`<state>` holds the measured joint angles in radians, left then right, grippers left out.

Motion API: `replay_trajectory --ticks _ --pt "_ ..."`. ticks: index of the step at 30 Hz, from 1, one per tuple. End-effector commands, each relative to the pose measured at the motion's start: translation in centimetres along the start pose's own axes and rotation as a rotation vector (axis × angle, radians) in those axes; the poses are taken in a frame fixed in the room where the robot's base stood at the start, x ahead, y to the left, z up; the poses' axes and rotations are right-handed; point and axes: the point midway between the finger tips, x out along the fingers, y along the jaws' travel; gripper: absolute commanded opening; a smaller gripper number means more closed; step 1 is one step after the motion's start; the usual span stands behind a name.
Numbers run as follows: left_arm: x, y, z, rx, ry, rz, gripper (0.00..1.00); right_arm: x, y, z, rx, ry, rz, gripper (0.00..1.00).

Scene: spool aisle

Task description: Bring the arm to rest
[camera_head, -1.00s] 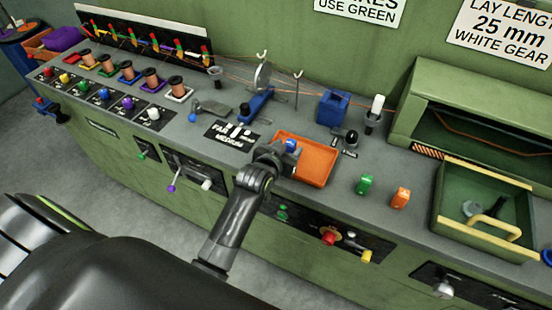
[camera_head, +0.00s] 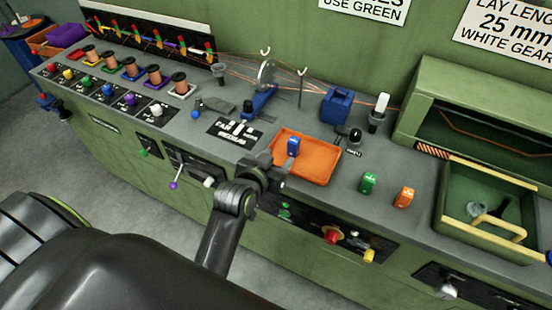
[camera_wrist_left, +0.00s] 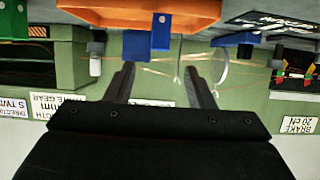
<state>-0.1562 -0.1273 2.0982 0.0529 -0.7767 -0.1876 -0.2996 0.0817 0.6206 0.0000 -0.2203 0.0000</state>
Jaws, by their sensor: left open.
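My left gripper (camera_head: 277,173) is at the front edge of the bench, just in front of the orange tray (camera_head: 318,176). In the left wrist view its two dark fingers (camera_wrist_left: 162,85) stand apart with nothing between them. A small blue block (camera_head: 293,147) is in the tray, clear of the fingers. The tray also shows in the left wrist view (camera_wrist_left: 120,18), upside down, with the blue block (camera_wrist_left: 161,32) at its edge. My right gripper is not in view.
A green block (camera_head: 369,182) and an orange block (camera_head: 404,197) stand right of the tray. A green bin with a yellow handle (camera_head: 498,219) is at the right. Several copper spools (camera_head: 152,74) line the back left. Knobs and levers (camera_head: 331,236) stick out of the front panel.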

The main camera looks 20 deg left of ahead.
Motion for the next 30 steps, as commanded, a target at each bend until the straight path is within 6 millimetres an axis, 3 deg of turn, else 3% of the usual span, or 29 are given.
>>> replay_trajectory --ticks 8,13,18,21,30 --pt "0.0 0.0 0.1 0.0 -0.003 0.0 0.49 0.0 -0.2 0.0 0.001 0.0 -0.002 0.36" --pt "-2.0 -1.4 2.9 0.009 -0.11 -0.016 0.49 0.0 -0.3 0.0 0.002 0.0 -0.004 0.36" --pt "-8.0 -4.4 8.9 0.02 -0.373 -0.061 0.49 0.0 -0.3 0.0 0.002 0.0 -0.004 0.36" --pt "-11.5 -5.7 11.5 0.02 -0.509 -0.089 0.49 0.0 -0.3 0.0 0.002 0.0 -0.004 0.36" --pt "-20.8 -8.2 16.0 0.023 -0.815 -0.171 0.49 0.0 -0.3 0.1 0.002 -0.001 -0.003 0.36"
